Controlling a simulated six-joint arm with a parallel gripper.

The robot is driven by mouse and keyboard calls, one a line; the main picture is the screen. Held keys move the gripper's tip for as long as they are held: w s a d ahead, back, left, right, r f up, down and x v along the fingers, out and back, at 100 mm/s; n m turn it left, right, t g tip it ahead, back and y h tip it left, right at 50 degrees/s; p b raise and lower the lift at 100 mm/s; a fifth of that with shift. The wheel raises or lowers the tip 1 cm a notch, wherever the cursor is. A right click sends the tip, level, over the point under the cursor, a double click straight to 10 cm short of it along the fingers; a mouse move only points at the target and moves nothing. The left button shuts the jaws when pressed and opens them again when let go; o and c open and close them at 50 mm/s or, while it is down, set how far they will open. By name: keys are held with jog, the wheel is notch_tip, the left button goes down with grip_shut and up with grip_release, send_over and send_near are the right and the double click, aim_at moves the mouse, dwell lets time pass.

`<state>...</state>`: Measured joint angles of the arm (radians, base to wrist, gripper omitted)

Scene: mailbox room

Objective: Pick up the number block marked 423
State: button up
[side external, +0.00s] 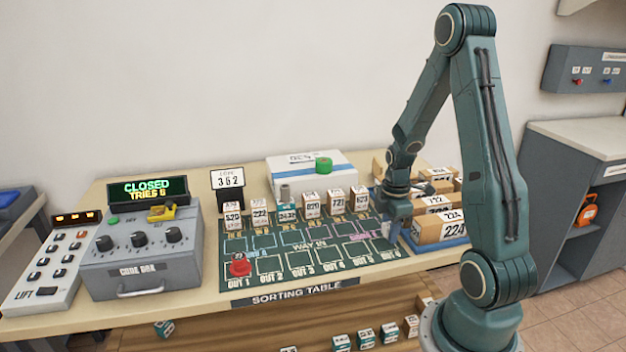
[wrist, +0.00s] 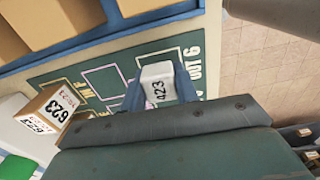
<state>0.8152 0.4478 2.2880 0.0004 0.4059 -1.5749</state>
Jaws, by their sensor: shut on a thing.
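In the wrist view the block marked 423 (wrist: 158,84) is white, with its number facing the camera. My gripper (wrist: 160,92) is shut on it, one blue finger on each side. In the side external view my gripper (side external: 396,212) is low at the right end of the green sorting mat (side external: 290,276). The block is hidden or too small to make out there. I cannot tell whether it touches the mat.
A block marked 623 (wrist: 48,112) stands nearby in the wrist view. Several number blocks line the mat's back edge. A blue tray with cartons marked 224 (side external: 440,228) is close on the right. A red knob (side external: 240,267) sits at the mat's front left; the code box (side external: 140,255) is left.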

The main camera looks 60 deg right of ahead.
notch_tip(320, 180, up, 19)
dwell(0.6)
jog(key=shift+f, duration=0.1)
dwell(0.4)
